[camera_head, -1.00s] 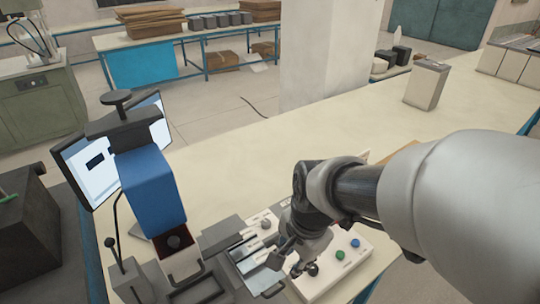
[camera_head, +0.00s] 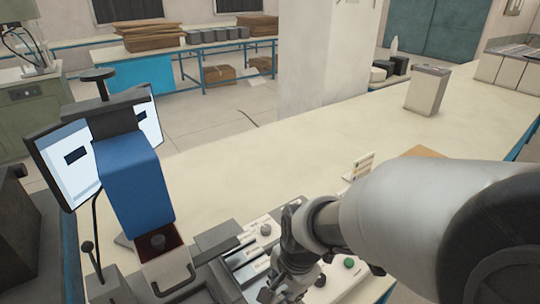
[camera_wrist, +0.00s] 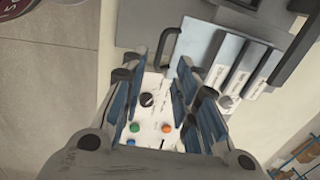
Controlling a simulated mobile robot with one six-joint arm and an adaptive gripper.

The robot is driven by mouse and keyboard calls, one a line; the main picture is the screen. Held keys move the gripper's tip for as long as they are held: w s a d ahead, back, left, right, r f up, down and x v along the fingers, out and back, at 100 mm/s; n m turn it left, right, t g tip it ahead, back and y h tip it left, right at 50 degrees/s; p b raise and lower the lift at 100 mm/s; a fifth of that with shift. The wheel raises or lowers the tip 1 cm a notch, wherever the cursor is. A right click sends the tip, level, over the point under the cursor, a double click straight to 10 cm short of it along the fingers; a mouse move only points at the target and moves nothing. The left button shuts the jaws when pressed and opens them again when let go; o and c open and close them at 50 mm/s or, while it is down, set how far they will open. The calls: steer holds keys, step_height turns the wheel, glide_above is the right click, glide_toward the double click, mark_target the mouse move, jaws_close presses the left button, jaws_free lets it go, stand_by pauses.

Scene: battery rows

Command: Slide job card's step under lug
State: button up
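My gripper (camera_head: 274,288) hangs over the control panel beside the blue machine; in the wrist view (camera_wrist: 160,76) its fingers are apart with nothing between them. Several slim blocks with white labels lie side by side in a holder, one labelled block (camera_wrist: 237,66) in the middle; their print is too small to read. A small pale card (camera_head: 358,167) with lines of marks stands on the bench; I cannot read it. The blue machine (camera_head: 134,185) has a pale handled tray (camera_head: 168,272) under its head. I cannot make out a lug.
The white control panel (camera_wrist: 150,113) with a black knob and coloured buttons lies below the fingers. A black handle (camera_wrist: 166,47) is close to the fingertips in the wrist view. A monitor (camera_head: 65,160) stands behind the machine. The bench (camera_head: 270,150) behind the arm is largely clear.

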mark_target(279, 303)
steer(key=f, duration=0.2)
steer(key=f+b, duration=0.1)
steer(key=f, duration=0.1)
steer(key=w+f+b, duration=0.1)
steer(key=f, duration=0.2)
steer(key=shift+a, duration=0.4)
steer(key=shift+c, duration=0.5)
steer(key=shift+r, duration=0.1)
jaws_close()
